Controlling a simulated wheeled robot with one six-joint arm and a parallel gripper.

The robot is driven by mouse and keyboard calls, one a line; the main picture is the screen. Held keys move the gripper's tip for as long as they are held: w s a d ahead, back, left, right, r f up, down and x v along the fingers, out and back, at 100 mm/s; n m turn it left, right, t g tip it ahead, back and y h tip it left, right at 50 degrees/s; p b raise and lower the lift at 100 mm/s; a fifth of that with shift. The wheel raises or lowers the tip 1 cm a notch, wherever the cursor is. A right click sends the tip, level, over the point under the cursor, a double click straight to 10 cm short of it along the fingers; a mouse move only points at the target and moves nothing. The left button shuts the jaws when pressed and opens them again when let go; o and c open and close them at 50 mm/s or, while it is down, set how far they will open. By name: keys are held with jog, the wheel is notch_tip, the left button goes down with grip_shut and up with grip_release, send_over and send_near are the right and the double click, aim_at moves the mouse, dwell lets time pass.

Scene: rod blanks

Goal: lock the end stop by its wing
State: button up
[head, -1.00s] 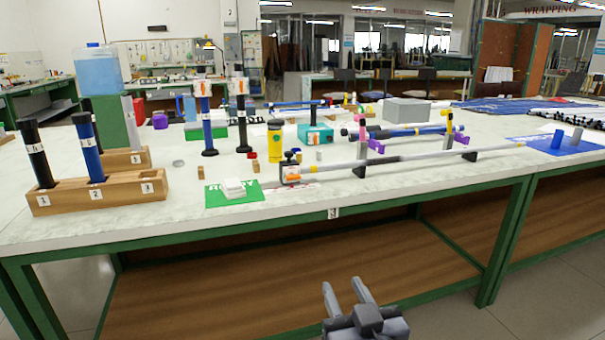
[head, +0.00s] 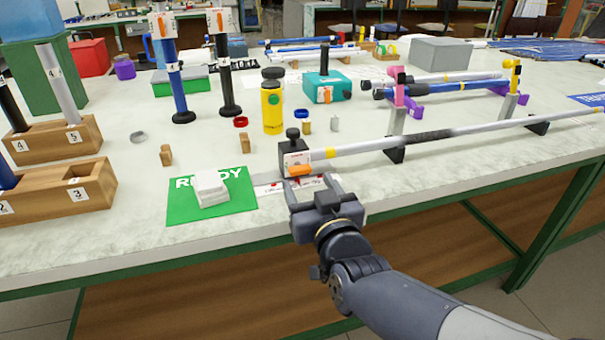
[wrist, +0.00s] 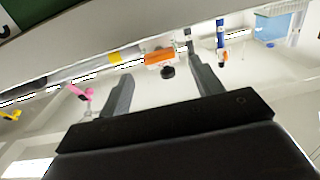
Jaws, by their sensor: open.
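The end stop (head: 292,152) is a black block with a knob on top, at the left end of a long rod (head: 400,143) near the bench's front edge. Its orange wing (head: 299,170) sticks out low on the front face, and it also shows in the wrist view (wrist: 160,58). My gripper (head: 311,181) is open and empty, just in front of and below the wing, with its fingers pointing at the end stop. In the wrist view the wing appears between the two fingers, beyond their tips or level with them; I cannot tell which. I see no contact.
A yellow bottle (head: 272,109) stands behind the end stop. Black supports (head: 395,155) carry the rod. A wooden rack (head: 95,193) is far left. The front edge (head: 260,236) lies under my gripper.

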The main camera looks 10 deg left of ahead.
aim_at(303, 171)
jog(key=shift+x, duration=2.35)
jog(key=shift+c, duration=0.5)
jog(key=c, duration=0.9)
jog(key=m+b, duration=0.2)
jog(key=b, duration=0.1)
jog(key=shift+f, duration=0.2)
jog(key=shift+d+m+b, duration=0.1)
jog(key=shift+m+b, duration=0.75)
jog(key=shift+m, duration=0.15)
jog(key=shift+r+m, duration=0.25)
jog(key=shift+m, duration=0.05)
jog(key=o, duration=1)
